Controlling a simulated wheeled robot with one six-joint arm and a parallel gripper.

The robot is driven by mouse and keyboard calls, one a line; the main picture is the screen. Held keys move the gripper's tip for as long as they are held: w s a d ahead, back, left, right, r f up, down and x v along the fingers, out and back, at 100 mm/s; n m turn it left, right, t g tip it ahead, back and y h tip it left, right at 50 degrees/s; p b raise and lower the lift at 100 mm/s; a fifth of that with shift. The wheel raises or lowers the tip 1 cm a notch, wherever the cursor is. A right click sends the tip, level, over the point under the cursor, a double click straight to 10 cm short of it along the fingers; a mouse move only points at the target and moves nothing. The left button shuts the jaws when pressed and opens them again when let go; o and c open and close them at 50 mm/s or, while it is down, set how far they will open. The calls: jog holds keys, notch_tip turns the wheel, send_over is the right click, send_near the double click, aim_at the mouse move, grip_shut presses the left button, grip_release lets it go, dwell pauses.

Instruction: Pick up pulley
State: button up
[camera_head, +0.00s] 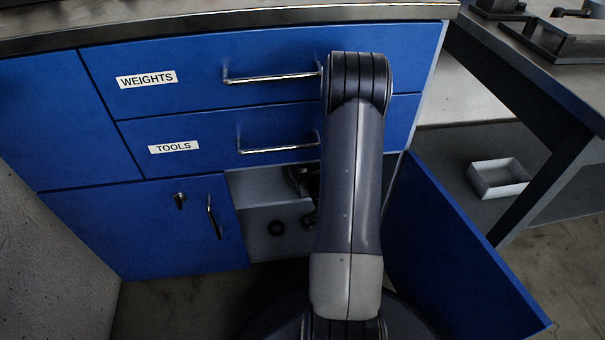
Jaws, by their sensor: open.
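A small dark round piece (276,228), which looks like a pulley, lies on the pale floor of the open compartment in the blue cabinet. A second dark shape shows just right of it, partly behind my arm; I cannot tell what it is. My gripper (306,190) is a dark form at the compartment opening, above and right of the round piece and apart from it. My arm hides most of it, including the fingertips. It is open, and nothing is seen held in it.
The open cabinet door (465,245) stands out on the right of my arm. The WEIGHTS drawer (205,75) and TOOLS drawer (205,138) above are shut, with protruding handles. A left door (145,228) is shut. A white box (499,178) sits under the right table.

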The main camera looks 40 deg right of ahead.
jog(key=b+x, duration=0.1)
jog(key=x, duration=0.2)
jog(key=shift+w+d+f, duration=0.15)
grip_shut()
dwell(0.6)
